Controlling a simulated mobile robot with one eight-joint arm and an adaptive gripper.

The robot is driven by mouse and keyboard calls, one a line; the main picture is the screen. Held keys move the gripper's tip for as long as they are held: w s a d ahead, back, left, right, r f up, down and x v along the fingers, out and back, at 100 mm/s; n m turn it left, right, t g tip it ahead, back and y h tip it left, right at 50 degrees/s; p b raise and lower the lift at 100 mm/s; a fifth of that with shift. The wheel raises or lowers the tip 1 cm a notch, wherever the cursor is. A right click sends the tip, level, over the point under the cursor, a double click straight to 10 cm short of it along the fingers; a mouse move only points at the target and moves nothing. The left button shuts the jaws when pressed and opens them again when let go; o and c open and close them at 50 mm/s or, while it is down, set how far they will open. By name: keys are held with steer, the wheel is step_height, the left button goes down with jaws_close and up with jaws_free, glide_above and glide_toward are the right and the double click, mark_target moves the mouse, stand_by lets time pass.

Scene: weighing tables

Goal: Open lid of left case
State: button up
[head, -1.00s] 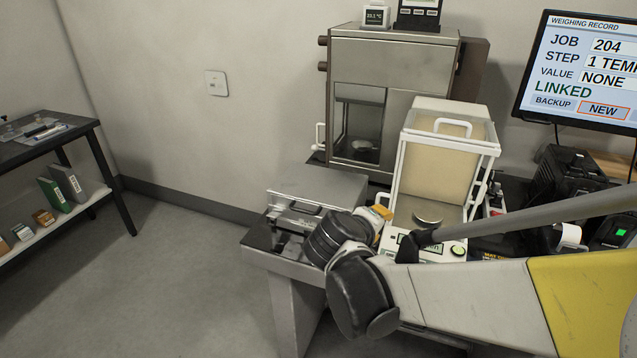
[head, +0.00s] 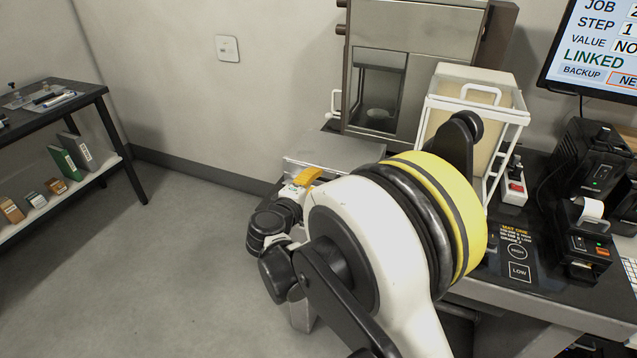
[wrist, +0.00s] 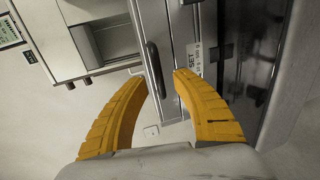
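The grey metal case (head: 335,150) stands at the left end of the work table in the head view, partly hidden by my arm. Its front shows close up in the wrist view, turned on its side, with a dark handle (wrist: 154,68) and a white label reading SET (wrist: 195,62). The lid looks closed. My gripper (wrist: 162,76) is open and empty; its yellow fingers point at the case front. The handle's end appears between the fingertips, but I cannot tell whether they touch it. In the head view my gripper (head: 310,173) is at the case's front, only one finger showing.
A metal cabinet with a window (head: 378,90) stands behind the case. A printer (head: 580,235) and a monitor (head: 595,50) are further right. Open floor lies left.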

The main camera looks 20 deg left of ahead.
mark_target(334, 161)
steer(key=shift+x, duration=1.25)
jaws_close()
steer(key=shift+r, duration=0.1)
